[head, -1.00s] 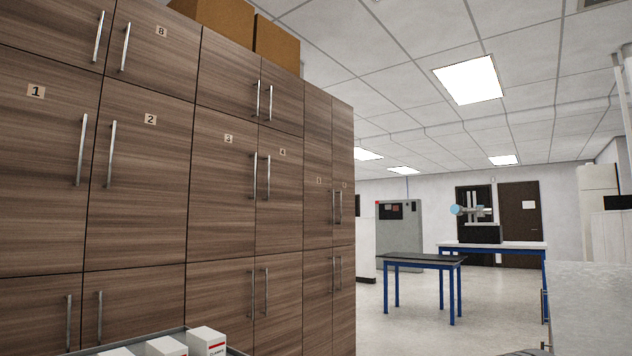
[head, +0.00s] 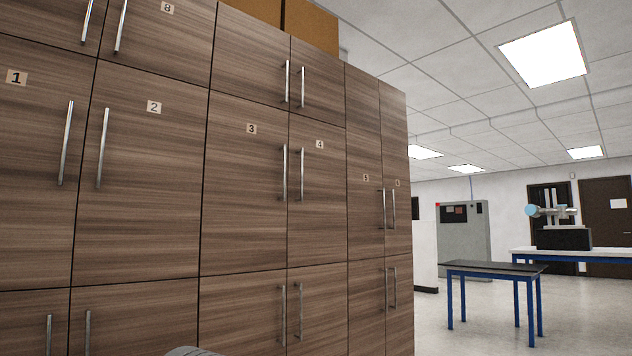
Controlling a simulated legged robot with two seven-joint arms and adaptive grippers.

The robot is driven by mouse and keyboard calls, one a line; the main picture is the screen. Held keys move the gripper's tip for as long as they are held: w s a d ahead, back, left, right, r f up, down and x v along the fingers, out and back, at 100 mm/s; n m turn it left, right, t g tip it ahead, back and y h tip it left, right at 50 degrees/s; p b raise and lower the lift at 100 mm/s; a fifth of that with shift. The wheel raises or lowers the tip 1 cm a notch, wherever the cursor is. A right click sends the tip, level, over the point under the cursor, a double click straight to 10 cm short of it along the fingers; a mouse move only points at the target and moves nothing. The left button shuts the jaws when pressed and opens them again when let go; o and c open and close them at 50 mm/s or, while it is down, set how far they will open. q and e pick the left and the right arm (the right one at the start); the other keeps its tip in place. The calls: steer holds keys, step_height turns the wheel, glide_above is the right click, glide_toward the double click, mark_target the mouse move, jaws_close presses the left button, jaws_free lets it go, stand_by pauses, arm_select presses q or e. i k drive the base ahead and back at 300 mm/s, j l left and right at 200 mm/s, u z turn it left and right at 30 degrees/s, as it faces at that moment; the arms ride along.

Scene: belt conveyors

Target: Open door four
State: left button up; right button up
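Door four (head: 325,205) is a brown wood-grain cabinet door with a small "4" label (head: 320,144) near its top. It is closed, in the middle row of the cabinet wall. Its vertical metal handle (head: 301,175) is on its left edge, beside the handle of door three (head: 245,190). A rounded dark grey part shows at the bottom edge, and I cannot tell what it is. Neither of my grippers can be made out in the head view.
Doors one (head: 30,190) and two (head: 150,190) are closed at left; doors five and six are to the right. Cardboard boxes (head: 312,28) sit on top. A black-topped table (head: 495,267) with blue legs stands at right, with open floor (head: 440,335) before it.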

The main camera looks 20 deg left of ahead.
mark_target(317, 229)
steer(key=i, duration=2.2)
